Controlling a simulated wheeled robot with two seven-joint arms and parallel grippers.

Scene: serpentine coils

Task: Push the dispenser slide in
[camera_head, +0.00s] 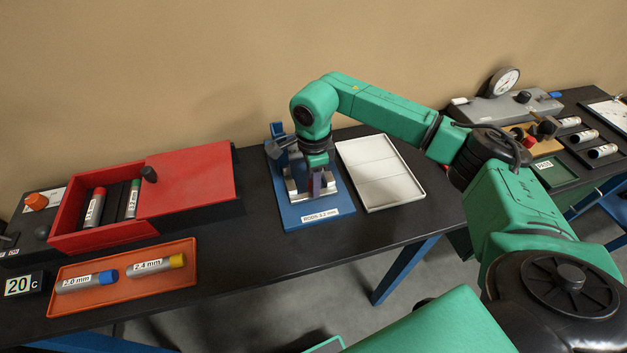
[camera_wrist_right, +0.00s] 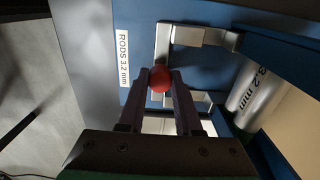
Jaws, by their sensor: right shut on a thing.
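The rod dispenser has a blue base (camera_head: 288,213) labelled "RODS 3.2 mm" and stands mid-table; its blue plate also fills much of the right wrist view (camera_wrist_right: 137,40). My right gripper (camera_head: 322,188) is over its front part. In the right wrist view, the gripper's fingertips (camera_wrist_right: 160,82) are shut on a round red knob (camera_wrist_right: 160,77), beside grey metal brackets (camera_wrist_right: 200,36). A silver rod marked "3.2 mm" (camera_wrist_right: 246,98) lies in the dispenser. The slide under the knob is mostly hidden, so how far in it sits cannot be told. My left gripper is out of view.
A white tray (camera_head: 385,178) lies right of the dispenser. A red box (camera_head: 190,180) with a sliding lid and an orange tray (camera_head: 130,295) with two rods are at left. A dial gauge (camera_head: 504,82) stands on the right table. Black tabletop before the dispenser is clear.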

